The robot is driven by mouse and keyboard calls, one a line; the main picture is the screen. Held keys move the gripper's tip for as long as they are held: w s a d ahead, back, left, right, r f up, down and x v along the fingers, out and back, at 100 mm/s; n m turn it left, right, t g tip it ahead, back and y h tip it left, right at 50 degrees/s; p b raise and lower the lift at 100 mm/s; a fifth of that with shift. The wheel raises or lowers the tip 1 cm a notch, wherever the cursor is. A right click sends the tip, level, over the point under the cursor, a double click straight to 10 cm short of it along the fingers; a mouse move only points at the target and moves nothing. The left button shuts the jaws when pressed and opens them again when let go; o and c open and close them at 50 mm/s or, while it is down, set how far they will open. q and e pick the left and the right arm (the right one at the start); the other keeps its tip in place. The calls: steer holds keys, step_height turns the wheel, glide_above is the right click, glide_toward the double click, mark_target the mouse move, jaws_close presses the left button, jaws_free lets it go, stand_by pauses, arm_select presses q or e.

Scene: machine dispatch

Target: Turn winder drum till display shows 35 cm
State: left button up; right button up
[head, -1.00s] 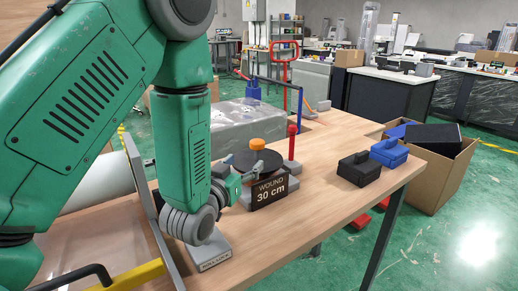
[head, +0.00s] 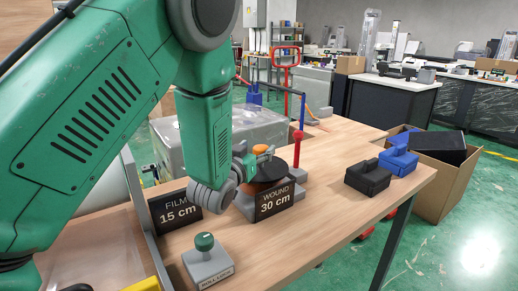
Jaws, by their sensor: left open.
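The winder drum (head: 272,171) is a dark disc with an orange knob (head: 261,150), standing on a grey base on the wooden table. The display in front of it (head: 274,201) reads WOUND 30 cm. My left gripper (head: 262,160) is open at the drum's left side, its fingers near the orange knob. I cannot tell whether they touch it. The gripper and its wrist hide the drum's left part. A second sign (head: 175,211) reads FILM 15 cm. My right gripper is not in view.
A grey roll lock block (head: 208,267) with a green knob stands at the table's front. Black (head: 368,178) and blue (head: 399,160) cases sit to the right. The table front right of the roll lock is clear.

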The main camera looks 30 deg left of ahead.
arm_select(q)
steer(key=shift+w+a, duration=0.1)
steer(key=shift+w, duration=0.15)
steer(key=shift+w+d+r, duration=0.1)
steer(key=shift+d+r, duration=0.15)
steer(key=shift+d, duration=0.9)
steer(key=c, duration=1.2)
steer(key=shift+a+f, duration=0.15)
steer(key=shift+a, duration=0.5)
jaws_close()
steer(key=shift+d, duration=0.35)
steer(key=shift+a+f+h, duration=0.1)
steer(key=shift+a+h, duration=0.1)
steer(key=shift+h, duration=0.1)
